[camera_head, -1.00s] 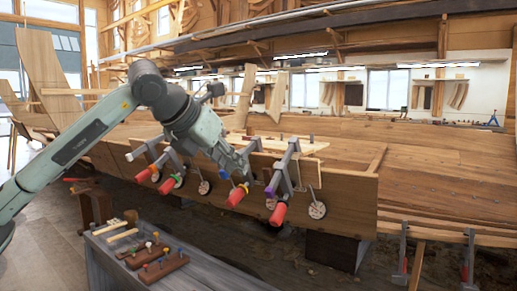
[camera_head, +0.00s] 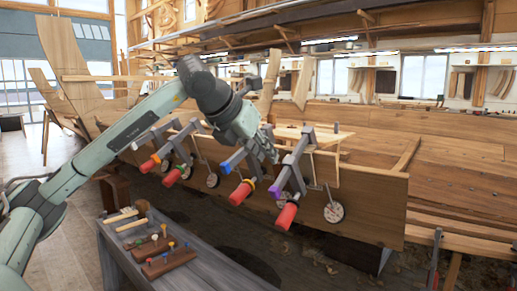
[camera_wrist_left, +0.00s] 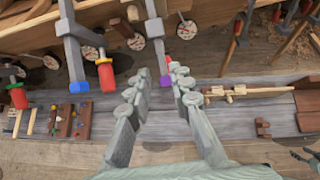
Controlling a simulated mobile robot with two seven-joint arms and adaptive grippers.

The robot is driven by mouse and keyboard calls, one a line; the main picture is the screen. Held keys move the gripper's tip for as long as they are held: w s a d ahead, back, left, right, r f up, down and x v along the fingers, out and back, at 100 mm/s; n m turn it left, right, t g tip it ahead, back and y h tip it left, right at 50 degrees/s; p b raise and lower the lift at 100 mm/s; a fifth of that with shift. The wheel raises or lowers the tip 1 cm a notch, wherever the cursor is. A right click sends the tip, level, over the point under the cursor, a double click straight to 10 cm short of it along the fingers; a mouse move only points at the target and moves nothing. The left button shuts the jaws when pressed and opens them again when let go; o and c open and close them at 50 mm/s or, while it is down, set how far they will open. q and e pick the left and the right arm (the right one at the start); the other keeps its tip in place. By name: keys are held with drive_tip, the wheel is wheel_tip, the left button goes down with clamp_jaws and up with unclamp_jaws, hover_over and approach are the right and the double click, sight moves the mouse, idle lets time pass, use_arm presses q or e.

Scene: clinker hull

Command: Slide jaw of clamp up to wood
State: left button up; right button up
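Several grey bar clamps with red or orange handles hang along the wooden plank (camera_head: 375,205) of the hull. The clamp with the purple bar end (camera_head: 276,191) is nearest my left gripper (camera_head: 268,146) in the head view. In the left wrist view, my left gripper (camera_wrist_left: 158,70) has its two fingers apart. The bar of that clamp, with its purple end (camera_wrist_left: 165,81), lies in the gap between them. I cannot tell whether either finger touches it. The clamp's jaw is partly hidden behind the gripper. A clamp with a blue bar end (camera_head: 232,161) hangs just left.
A grey bench (camera_head: 215,265) in front carries mallets and a rack of small tools (camera_head: 165,262). More clamps (camera_head: 434,255) stand at the right. A pale grey-green part at the wrist view's right edge may be my right gripper.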

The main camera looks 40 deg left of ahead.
sight(287, 162)
use_arm(q)
drive_tip(key=b+x, duration=0.1)
drive_tip(key=x, duration=0.6)
drive_tip(key=shift+w+d+f, duration=0.1)
drive_tip(key=shift+f, duration=0.05)
drive_tip(key=shift+b+x, duration=0.35)
drive_tip(key=shift+x, duration=0.4)
drive_tip(key=shift+w+f, duration=0.25)
drive_tip(key=shift+w, duration=0.2)
use_arm(e)
drive_tip(key=shift+w+d+r, duration=0.1)
drive_tip(key=shift+w+r, duration=0.1)
drive_tip(key=shift+r, duration=0.95)
drive_tip(key=shift+w+d+r, duration=0.1)
drive_tip(key=shift+w+r, duration=0.1)
drive_tip(key=shift+r, duration=0.9)
use_arm(q)
drive_tip(key=shift+c, duration=0.4)
use_arm(e)
drive_tip(key=shift+a+f, duration=0.1)
use_arm(q)
drive_tip(key=shift+w+r, duration=0.15)
drive_tip(key=shift+w, duration=0.2)
use_arm(e)
drive_tip(key=shift+s+r, duration=0.1)
drive_tip(key=shift+r, duration=0.15)
